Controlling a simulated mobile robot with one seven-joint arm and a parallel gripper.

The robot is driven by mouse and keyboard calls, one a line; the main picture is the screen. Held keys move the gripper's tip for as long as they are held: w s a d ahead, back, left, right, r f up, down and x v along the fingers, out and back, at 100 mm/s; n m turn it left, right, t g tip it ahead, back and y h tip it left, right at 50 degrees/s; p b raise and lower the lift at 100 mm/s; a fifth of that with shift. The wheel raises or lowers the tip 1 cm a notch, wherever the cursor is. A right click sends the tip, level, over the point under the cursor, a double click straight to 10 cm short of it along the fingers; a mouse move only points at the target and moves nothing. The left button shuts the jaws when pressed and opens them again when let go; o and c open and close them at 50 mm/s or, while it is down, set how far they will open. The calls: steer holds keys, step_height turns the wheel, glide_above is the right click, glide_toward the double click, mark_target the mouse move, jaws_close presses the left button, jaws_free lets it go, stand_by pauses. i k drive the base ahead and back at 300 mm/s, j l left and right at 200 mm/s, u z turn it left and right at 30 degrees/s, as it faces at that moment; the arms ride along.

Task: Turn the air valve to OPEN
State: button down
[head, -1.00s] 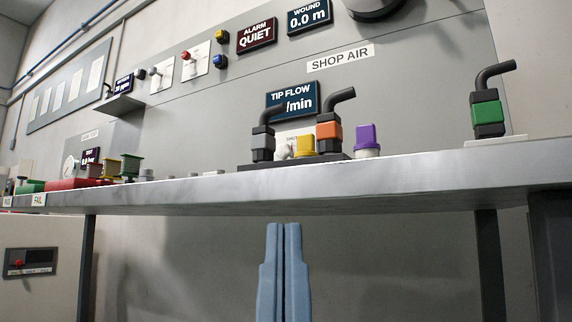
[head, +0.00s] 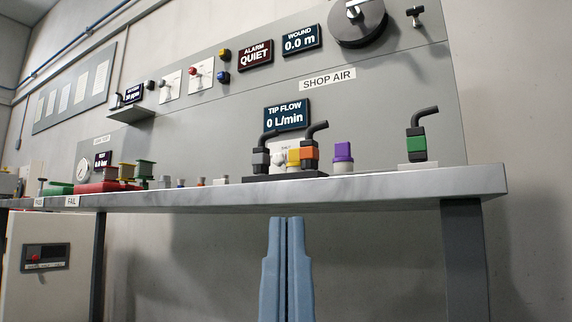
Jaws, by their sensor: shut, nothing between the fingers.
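My gripper (head: 286,220) shows as two pale blue fingers pressed together, pointing up. In the picture it is below the bench's front edge, with nothing held. No clearly labelled air valve can be made out. A SHOP AIR label (head: 327,79) is on the grey back panel. Below it a TIP FLOW display (head: 286,115) reads 0 L/min. A small white sign (head: 286,146) under the display is partly hidden and too small to read. A small white rounded part (head: 278,159) sits in front of it, between dark and yellow pieces; I cannot tell whether it is the valve.
The bench (head: 330,192) has a thick grey edge. On it stand grey-black (head: 261,158), orange (head: 310,153) and green (head: 417,145) pieces with bent black tops, and a purple-capped piece (head: 343,153). A dark bench leg (head: 464,250) stands at right. Space around my gripper looks clear.

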mark_target(278, 159)
steer(key=i+j+z, duration=0.3)
steer(key=j, duration=0.45)
steer(key=i+j+z, duration=0.2)
steer(key=j, duration=0.25)
steer(key=i, duration=0.1)
